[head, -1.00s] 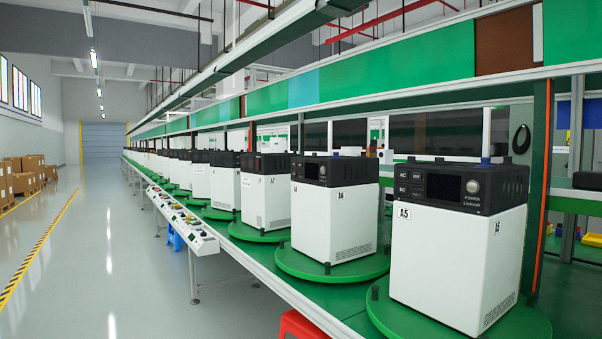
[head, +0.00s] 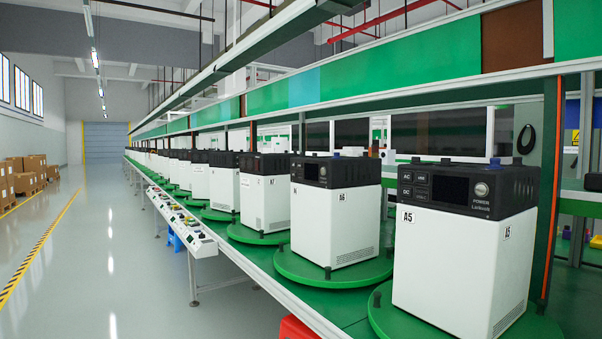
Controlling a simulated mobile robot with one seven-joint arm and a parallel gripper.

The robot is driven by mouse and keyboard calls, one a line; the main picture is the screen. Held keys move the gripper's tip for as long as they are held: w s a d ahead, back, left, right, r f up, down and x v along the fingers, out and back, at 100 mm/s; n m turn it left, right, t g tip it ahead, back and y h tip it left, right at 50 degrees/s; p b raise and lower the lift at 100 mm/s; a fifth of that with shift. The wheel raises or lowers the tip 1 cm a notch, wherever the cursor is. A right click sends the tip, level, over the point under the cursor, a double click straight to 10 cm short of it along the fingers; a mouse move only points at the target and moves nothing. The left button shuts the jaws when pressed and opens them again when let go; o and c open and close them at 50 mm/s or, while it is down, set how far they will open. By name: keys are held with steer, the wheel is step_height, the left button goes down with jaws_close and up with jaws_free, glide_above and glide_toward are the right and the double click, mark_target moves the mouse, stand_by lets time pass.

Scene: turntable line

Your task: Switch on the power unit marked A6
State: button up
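The power unit marked A6 (head: 333,225) is a white box with a black top, second from the right in the row. It stands upright on a round green turntable (head: 300,271). My gripper is not in view.
More units, one marked A7 (head: 262,199), recede to the left on turntables along the green line. A control-panel strip (head: 184,224) runs along the line's front. A red stool (head: 296,328) stands at the bottom edge. The grey floor (head: 120,270) at left is clear; boxes stand far left.

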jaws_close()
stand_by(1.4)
